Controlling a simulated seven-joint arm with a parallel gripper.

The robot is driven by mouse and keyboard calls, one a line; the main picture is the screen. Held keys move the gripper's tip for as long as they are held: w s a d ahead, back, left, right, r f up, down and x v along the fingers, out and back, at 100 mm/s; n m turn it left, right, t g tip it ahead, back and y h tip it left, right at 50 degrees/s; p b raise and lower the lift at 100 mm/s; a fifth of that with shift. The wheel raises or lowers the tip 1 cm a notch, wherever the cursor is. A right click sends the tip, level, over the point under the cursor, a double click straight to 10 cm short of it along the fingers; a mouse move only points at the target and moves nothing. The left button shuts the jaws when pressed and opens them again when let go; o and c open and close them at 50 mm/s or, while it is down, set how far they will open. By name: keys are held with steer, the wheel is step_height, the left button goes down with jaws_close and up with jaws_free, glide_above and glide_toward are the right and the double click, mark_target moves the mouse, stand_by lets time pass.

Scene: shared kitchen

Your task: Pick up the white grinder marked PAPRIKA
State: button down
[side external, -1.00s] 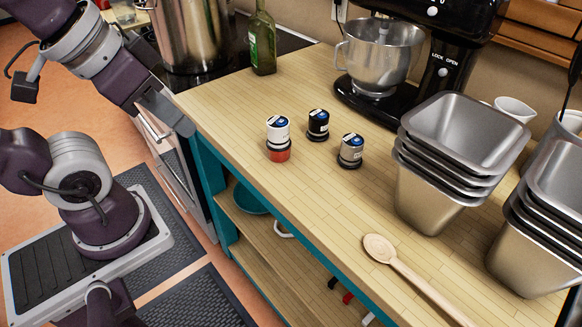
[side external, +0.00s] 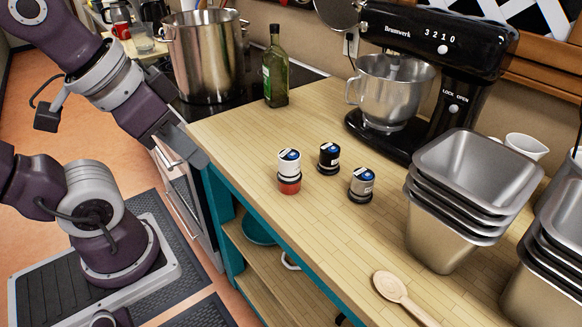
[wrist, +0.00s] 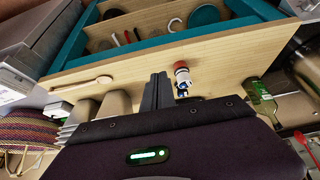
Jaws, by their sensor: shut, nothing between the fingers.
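The white grinder (side external: 289,163) stands upright on the wooden counter, with a blue-and-white top and a red lower part. Its marking is too small to read. It also shows in the wrist view (wrist: 182,75), just right of the fingers. A black grinder (side external: 328,157) and a greyish grinder (side external: 361,183) stand to its right. In the side external view my gripper (side external: 199,160) is left of the white grinder, by the counter's left edge, apart from it. In the wrist view my gripper (wrist: 158,78) has its fingers together, empty.
A green bottle (side external: 275,75) and steel pot (side external: 205,55) stand behind. A black stand mixer (side external: 430,75) is at the back. Stacked metal pans (side external: 440,235) and a wooden spoon (side external: 392,288) are to the right. The counter (side external: 245,125) is bare left of the grinders.

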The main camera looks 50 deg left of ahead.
stand_by(0.3)
steer(key=c, duration=0.7)
jaws_free()
steer(key=shift+o, duration=0.2)
steer(key=n+g, duration=0.5)
steer(key=n, duration=1.8)
glide_above(290, 153)
steer(key=f, duration=0.8)
steer(key=shift+a, duration=0.3)
steer(key=f, duration=0.7)
steer(key=shift+d+f, duration=0.15)
steer(key=shift+d, duration=0.15)
